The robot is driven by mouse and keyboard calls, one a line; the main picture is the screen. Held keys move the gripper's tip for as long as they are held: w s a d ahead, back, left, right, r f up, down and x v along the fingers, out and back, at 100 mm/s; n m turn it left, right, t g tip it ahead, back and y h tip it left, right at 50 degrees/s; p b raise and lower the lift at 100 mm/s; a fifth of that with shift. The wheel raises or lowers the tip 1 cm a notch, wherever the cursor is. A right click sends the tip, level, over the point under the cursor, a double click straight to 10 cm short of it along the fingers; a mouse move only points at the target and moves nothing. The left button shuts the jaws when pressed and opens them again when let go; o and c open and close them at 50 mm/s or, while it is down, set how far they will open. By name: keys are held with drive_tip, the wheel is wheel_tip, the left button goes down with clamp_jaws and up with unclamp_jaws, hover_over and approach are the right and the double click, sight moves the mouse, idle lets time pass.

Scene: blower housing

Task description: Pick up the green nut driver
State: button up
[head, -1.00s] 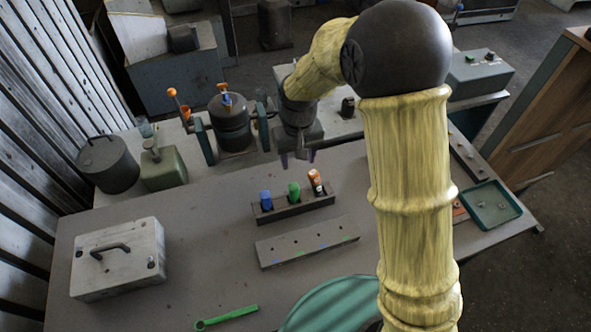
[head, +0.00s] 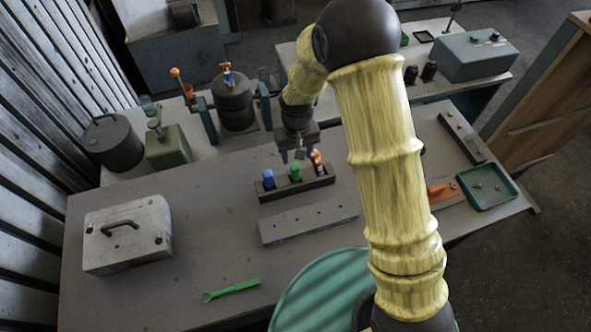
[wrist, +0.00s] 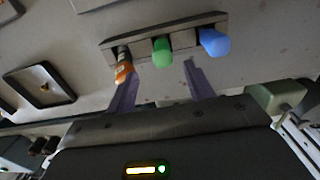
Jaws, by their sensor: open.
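The green nut driver (head: 295,171) stands in the middle of a dark holder (head: 322,183), between a blue-handled driver (head: 268,179) and an orange one (head: 316,160). Only its green handle shows clearly. My gripper (head: 300,155) is open and empty, just behind and above the holder, close to the green handle. In the wrist view, the green handle (wrist: 162,52) lies ahead of the gap between the two purple fingers (wrist: 158,85). The orange driver (wrist: 123,70) is near the left fingertip and the blue handle (wrist: 214,42) is near the right one.
A slotted grey strip (head: 308,222) lies in front of the holder. A lidded grey box (head: 127,235) sits at left and a green wrench (head: 231,290) near the front. A green tray (head: 487,187) is at right. The tabletop around the box and wrench is mostly clear.

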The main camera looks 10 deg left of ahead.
sight(295, 173)
drive_tip(key=shift+f+p, duration=0.75)
drive_tip(key=shift+f, duration=1.65)
drive_tip(key=shift+f, duration=0.1)
drive_tip(key=f+p, duration=0.2)
drive_tip(key=p, duration=0.1)
drive_tip(key=shift+s+a+f, duration=0.15)
drive_tip(key=shift+a+f, duration=0.05)
drive_tip(key=shift+f, duration=1.3)
